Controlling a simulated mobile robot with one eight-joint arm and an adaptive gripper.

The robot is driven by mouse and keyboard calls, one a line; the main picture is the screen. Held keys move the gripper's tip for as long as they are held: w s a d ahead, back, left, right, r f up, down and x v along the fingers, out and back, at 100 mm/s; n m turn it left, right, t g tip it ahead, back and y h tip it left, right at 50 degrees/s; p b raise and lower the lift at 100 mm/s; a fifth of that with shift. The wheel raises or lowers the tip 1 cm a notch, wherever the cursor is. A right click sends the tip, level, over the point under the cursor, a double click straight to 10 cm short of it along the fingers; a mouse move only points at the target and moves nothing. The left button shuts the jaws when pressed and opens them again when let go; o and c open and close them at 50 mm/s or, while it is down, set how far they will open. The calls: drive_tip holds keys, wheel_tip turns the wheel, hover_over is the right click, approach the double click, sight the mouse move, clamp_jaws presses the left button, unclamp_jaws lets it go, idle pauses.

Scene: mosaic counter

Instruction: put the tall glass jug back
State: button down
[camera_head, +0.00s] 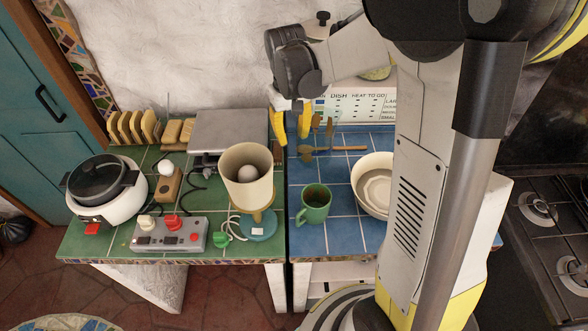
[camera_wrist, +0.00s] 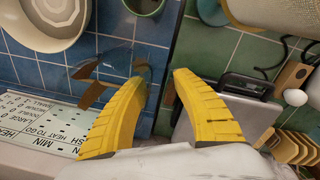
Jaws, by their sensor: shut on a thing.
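My gripper (camera_head: 292,122) hangs above the back of the counter, near the seam between the green and blue tiles. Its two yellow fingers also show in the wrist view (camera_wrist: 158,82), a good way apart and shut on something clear. The tall glass jug (camera_wrist: 132,68) is hard to make out. Only a faint see-through outline with distorted brown patches shows by the fingertips, over the blue tiles. Its full shape and base cannot be made out.
A green mug (camera_head: 315,205) and a cream bowl (camera_head: 374,185) stand on the blue tiles. A wooden-handled utensil (camera_head: 345,148) lies behind them.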

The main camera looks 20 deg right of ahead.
sight(293, 156)
wheel_tip(293, 156, down, 8)
drive_tip(key=shift+s+d+f+b, duration=0.1)
drive_tip(key=shift+f+b, duration=0.15)
drive_tip(key=shift+b, duration=0.55)
drive_tip(key=shift+f, duration=0.1)
drive_tip(key=c, duration=1)
unclamp_jaws()
